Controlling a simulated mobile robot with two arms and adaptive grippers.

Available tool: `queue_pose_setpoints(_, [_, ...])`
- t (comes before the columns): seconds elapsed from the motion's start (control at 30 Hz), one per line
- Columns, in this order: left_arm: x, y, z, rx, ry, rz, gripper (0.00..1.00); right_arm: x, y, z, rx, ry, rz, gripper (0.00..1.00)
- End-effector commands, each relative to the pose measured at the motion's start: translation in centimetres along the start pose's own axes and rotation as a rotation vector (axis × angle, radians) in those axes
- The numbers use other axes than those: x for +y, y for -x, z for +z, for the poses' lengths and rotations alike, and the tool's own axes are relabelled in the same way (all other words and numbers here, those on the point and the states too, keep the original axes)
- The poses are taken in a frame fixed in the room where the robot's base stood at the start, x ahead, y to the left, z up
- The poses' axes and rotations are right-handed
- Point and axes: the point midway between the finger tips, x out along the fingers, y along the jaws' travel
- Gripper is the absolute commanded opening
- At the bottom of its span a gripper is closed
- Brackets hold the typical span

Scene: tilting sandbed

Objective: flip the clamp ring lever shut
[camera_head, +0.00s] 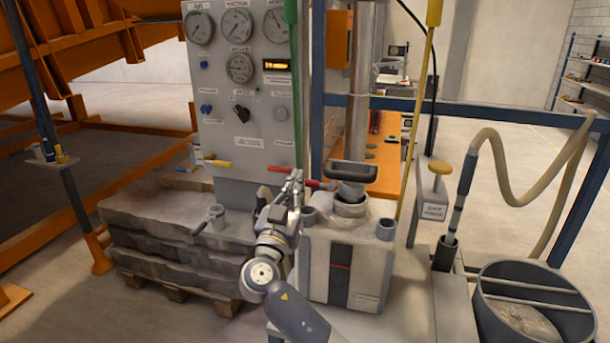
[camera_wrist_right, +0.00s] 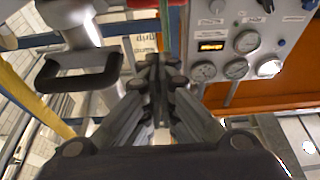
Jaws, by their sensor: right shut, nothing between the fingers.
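A pale clamp ring (camera_head: 350,207) sits around the foot of the upright metal pipe, on top of a white box-shaped unit. A black loop-shaped handle (camera_head: 353,169), which looks like its lever, stands out level from the pipe just above. The handle also shows at the left of the right wrist view (camera_wrist_right: 80,80). My right gripper (camera_head: 294,182) is shut and empty, left of the handle and apart from it. Its closed fingers fill the middle of the right wrist view (camera_wrist_right: 153,65). My left gripper is not in view.
A grey gauge panel (camera_head: 240,100) stands behind my right gripper, with a red valve handle (camera_head: 312,184) close by the fingers. Grey stacked slabs (camera_head: 160,235) lie on a pallet at left. A round bin (camera_head: 535,265) and a hose (camera_head: 500,165) are at right.

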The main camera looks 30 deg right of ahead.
Motion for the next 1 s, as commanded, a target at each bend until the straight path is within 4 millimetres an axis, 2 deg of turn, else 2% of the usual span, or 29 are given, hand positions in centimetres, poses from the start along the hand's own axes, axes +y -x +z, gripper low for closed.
queue_pose_setpoints(0.03, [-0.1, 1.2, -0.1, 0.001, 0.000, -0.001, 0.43, 0.1, -1.5, -0.6, 0.001, 0.004, 0.003, 0.00])
queue_pose_setpoints(0.17, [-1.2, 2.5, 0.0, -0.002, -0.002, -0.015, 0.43, 0.1, -4.1, -0.4, 0.000, 0.005, 0.002, 0.00])
queue_pose_setpoints(0.23, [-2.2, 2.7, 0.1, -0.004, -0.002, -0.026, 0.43, 0.0, -3.9, 1.3, -0.004, 0.007, 0.000, 0.00])
queue_pose_setpoints(0.43, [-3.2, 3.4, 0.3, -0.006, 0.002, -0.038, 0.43, 0.1, -4.3, 3.2, -0.002, 0.003, 0.002, 0.00])
queue_pose_setpoints(0.9, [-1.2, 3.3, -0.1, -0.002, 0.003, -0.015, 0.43, 0.0, -4.3, 4.0, -0.001, 0.001, 0.001, 0.00])
queue_pose_setpoints(1.0, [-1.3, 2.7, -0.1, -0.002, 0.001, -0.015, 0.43, 0.0, -4.2, 4.3, -0.002, 0.008, -0.002, 0.00])
